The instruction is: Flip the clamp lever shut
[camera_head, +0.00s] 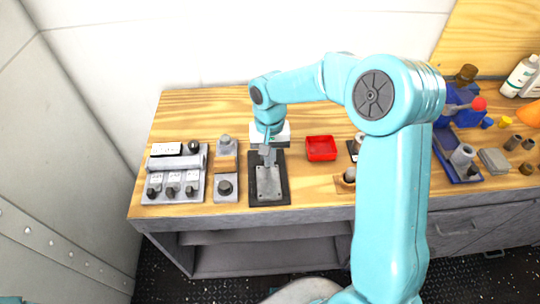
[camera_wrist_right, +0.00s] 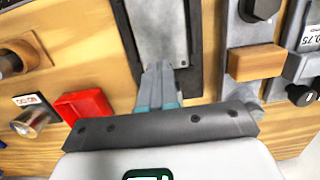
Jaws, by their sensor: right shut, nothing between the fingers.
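The clamp seems to be the fixture with a grey metal plate (camera_head: 269,187) on a dark base (camera_head: 284,172), on the wooden bench. Its grey plate also shows in the right wrist view (camera_wrist_right: 158,22), beyond my fingers. My right gripper (camera_head: 268,156) points down over the back part of the fixture. In the right wrist view its grey fingers (camera_wrist_right: 159,70) are together with nothing between them. I cannot clearly make out the lever or its position, as the gripper covers that part. Whether the fingers touch the fixture is unclear. My left gripper is out of view.
Blue holders, bottles and small parts crowd the bench's right side. Bare wood (camera_head: 200,105) lies along the back left.

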